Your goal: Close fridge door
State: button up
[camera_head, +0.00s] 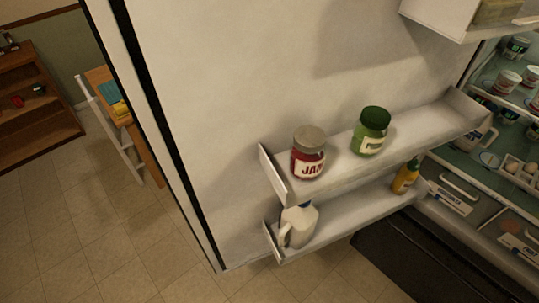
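The fridge door (225,85) stands open and fills the middle of the head view, its inner face towards me. A dark seal strip runs down its left edge. Its upper visible shelf holds a red jam jar (309,153) and a green jar (371,131). Its lower shelf holds a white jug (298,224) and a yellow bottle (406,177). The fridge interior (500,160) shows at the right, with cups, an egg tray and drawers. My gripper is not in this view.
Another door shelf (438,18) juts out at the top right. A wooden bookshelf (35,105) stands at the far left, with a wooden table (128,120) and a white chair or ladder (110,128) near it. The tiled floor (95,235) at the left is clear.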

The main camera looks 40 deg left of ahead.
aim_at(218, 93)
jog(key=k+j+z, duration=0.2)
jog(key=k+j, duration=0.15)
jog(key=j, duration=0.35)
jog(key=k+j+z, duration=0.15)
jog(key=k+j, duration=0.3)
jog(key=j, duration=0.2)
jog(key=k+j+z, duration=0.2)
jog(key=k+j, duration=0.25)
jog(key=j, duration=0.15)
jog(key=k+j, duration=0.1)
jog(key=j, duration=0.3)
jog(key=k+j, duration=0.1)
jog(key=j, duration=0.3)
jog(key=k+j+z, duration=0.1)
jog(key=j, duration=0.25)
jog(key=k+j, duration=0.1)
jog(key=j, duration=0.3)
